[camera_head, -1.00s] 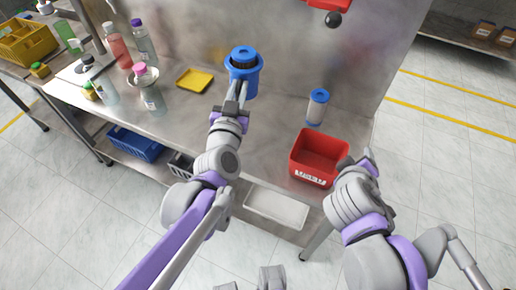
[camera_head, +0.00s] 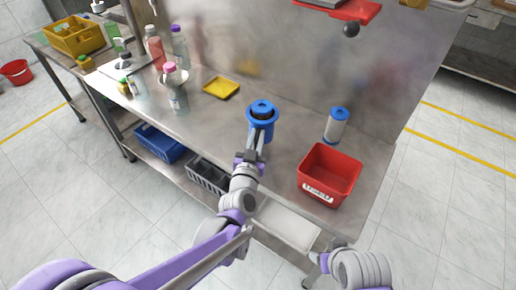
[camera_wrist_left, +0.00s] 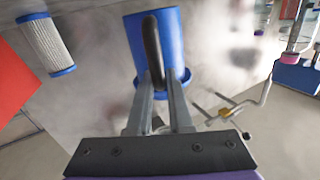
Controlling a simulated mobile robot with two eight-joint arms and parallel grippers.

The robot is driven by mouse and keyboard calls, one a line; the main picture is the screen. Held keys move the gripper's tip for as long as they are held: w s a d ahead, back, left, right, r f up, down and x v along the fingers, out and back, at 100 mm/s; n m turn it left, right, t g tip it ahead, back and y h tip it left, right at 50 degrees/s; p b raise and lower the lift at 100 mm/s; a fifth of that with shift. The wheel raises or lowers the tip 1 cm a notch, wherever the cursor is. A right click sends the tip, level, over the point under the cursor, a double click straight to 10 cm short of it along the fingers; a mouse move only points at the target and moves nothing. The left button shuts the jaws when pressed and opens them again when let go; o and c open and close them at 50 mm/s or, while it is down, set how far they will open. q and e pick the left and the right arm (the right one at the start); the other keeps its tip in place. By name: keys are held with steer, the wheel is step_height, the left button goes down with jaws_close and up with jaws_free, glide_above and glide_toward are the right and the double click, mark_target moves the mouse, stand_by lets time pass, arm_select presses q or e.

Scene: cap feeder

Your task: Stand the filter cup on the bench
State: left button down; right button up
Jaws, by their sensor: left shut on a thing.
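The filter cup (camera_head: 268,134) is blue with a wide rim and a dark centre on top. In the head view it looks roughly upright over the middle of the bench (camera_head: 225,130). In the left wrist view the cup (camera_wrist_left: 158,40) shows a black handle (camera_wrist_left: 152,45). My left gripper (camera_head: 257,139) is shut on that handle; its fingers (camera_wrist_left: 158,100) lie on both sides of it. The cup's underside is hidden, so I cannot tell whether it touches the bench.
A white filter cartridge with blue ends (camera_head: 335,126) stands right of the cup, behind a red bin (camera_head: 330,175). A yellow tray (camera_head: 221,87) and several bottles are to the left. A red fixture with a black knob (camera_head: 351,29) hangs above.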

arm_select(q)
steer(key=shift+f+b, duration=0.45)
steer(key=shift+f, duration=1.55)
steer(key=shift+f, duration=0.1)
steer(key=c, duration=0.8)
jaws_free()
steer(key=shift+s+r, duration=0.1)
steer(key=shift+r, duration=0.1)
steer(key=v, duration=1.2)
